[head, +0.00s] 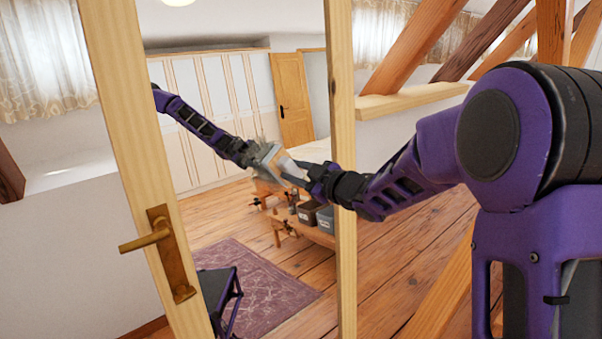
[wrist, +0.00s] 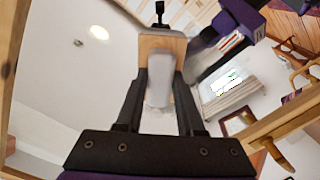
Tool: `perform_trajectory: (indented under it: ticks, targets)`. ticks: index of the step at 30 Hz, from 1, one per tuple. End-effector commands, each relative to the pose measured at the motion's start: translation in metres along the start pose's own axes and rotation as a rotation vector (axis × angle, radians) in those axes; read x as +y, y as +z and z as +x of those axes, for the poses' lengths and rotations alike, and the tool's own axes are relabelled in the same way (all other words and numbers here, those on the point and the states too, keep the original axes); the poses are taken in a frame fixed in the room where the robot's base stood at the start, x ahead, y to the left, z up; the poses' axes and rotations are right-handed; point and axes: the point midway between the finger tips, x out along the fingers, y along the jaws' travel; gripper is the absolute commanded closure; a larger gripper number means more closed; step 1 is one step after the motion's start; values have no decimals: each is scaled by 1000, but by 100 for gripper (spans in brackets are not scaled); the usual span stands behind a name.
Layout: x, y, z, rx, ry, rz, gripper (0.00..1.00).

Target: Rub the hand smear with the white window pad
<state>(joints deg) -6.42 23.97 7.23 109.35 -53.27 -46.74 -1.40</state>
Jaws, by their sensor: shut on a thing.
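My gripper (head: 305,172) is in front of the mirror pane of a wood-framed door, its fingers closed on the white window pad (head: 289,165). In the wrist view my gripper (wrist: 160,95) has its two dark fingers on either side of the pad's pale grip (wrist: 159,90), with a tan block (wrist: 162,43) beyond it. A greyish patch, seemingly the hand smear (head: 262,147), shows at the pad's far end and is partly hidden by it. The pad's end meets or nearly meets its reflection; I cannot tell whether it touches the glass.
The mirror door has a wooden frame (head: 342,120) and a brass handle (head: 158,237) at left. The pane reflects my arm, a rug (head: 262,290) and a low bench with bins. Sloping timber braces (head: 412,45) stand at upper right, above a low ledge (head: 410,100).

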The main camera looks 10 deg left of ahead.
Motion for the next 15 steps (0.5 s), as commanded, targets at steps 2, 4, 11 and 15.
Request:
perform_trajectory:
  ticks: [2, 4, 11, 15]
  targets:
    - [-2, -2, 0, 1, 0, 0, 100]
    - [-5, -3, 1, 1, 0, -1, 100]
    - [-22, -14, 2, 3, -1, -2, 100]
    - [-28, -20, 2, 2, -1, -1, 100]
